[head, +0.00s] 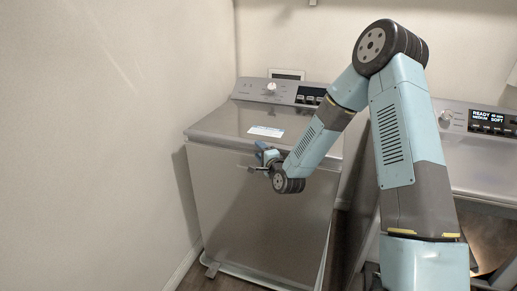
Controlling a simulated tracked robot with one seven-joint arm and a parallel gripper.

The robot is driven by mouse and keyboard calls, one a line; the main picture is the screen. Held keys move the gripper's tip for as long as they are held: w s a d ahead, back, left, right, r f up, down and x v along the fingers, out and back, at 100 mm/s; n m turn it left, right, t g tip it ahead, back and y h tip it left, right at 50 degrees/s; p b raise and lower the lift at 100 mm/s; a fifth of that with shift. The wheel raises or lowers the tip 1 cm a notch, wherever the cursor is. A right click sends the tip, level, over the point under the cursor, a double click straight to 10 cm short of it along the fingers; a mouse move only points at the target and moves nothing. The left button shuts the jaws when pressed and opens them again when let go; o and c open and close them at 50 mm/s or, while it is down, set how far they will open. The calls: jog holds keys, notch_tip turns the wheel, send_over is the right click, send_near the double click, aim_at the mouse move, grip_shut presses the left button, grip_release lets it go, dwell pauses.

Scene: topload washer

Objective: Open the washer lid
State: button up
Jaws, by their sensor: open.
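The grey topload washer (255,215) stands against the back wall, left of the picture's middle. Its lid (222,122) is flat and closed, with a white and blue label (266,131) on it. My gripper (256,160) is at the upper front of the washer, near the lid's front edge, and is open. My own wrist hides part of the front edge, so I cannot tell whether the fingers touch the lid.
The washer's control panel (258,90) with a knob rises behind the lid. A second machine with a lit display (490,118) stands at the right. A bare wall (90,130) is close on the left. A strip of floor (345,235) shows between the machines.

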aim_at(256, 147)
jog(key=shift+x, duration=1.75)
grip_shut()
